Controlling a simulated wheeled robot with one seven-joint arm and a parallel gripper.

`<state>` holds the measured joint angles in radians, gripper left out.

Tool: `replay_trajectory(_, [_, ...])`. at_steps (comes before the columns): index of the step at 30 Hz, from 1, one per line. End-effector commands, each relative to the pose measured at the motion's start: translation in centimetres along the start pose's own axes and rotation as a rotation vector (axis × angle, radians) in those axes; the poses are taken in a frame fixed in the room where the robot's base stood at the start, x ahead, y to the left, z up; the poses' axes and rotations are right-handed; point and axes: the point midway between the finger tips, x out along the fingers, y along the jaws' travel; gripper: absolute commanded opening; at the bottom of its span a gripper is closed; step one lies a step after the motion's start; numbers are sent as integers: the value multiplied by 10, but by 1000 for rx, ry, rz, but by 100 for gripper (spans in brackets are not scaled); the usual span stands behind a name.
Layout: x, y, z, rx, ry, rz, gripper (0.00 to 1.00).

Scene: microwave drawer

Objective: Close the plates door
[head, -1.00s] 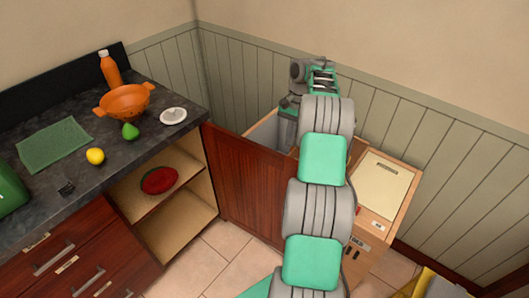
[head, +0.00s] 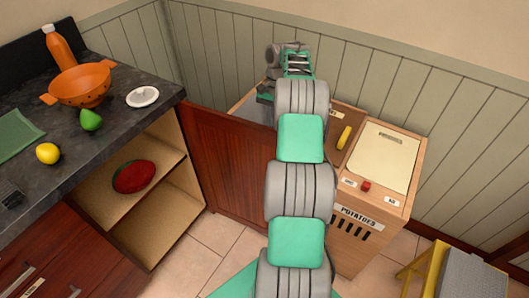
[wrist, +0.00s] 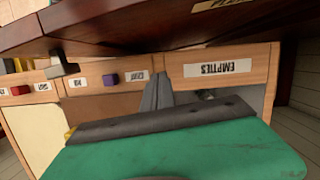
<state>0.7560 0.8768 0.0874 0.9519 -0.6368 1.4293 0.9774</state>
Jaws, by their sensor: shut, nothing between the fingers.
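The reddish-brown door (head: 232,165) at the right side of the open-shelved cabinet (head: 150,205) stands wide open, swung out toward the bins. My arm covers its far end in the head view. In the wrist view a reddish-brown panel (wrist: 150,24) that looks like this door crosses the top, with a metal handle (wrist: 62,66) and a partly cut-off label. My gripper (wrist: 158,90) is shut and empty, beside the panel and in front of the bin labelled EMPTIES (wrist: 218,68). In the head view my gripper (head: 267,90) is behind the door's top edge; contact cannot be told.
A red and green round object (head: 133,177) sits on the cabinet's upper shelf. The counter (head: 85,145) holds a colander, bottle, fruit and white dish. Wooden bins (head: 372,205) stand right of my arm, and a yellow stool (head: 425,262) is at lower right. Tiled floor is clear before the cabinet.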

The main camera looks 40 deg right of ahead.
Motion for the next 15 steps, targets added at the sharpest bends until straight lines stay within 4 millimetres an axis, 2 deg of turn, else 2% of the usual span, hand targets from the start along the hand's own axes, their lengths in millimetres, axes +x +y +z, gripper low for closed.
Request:
replay_trajectory(1, [21, 0, -2, -2, 1, 0, 0])
replay_trajectory(7, [62, 1, -2, 1, 0, -1, 0])
replay_trajectory(15, [63, 2, 32, 2, 2, -2, 0])
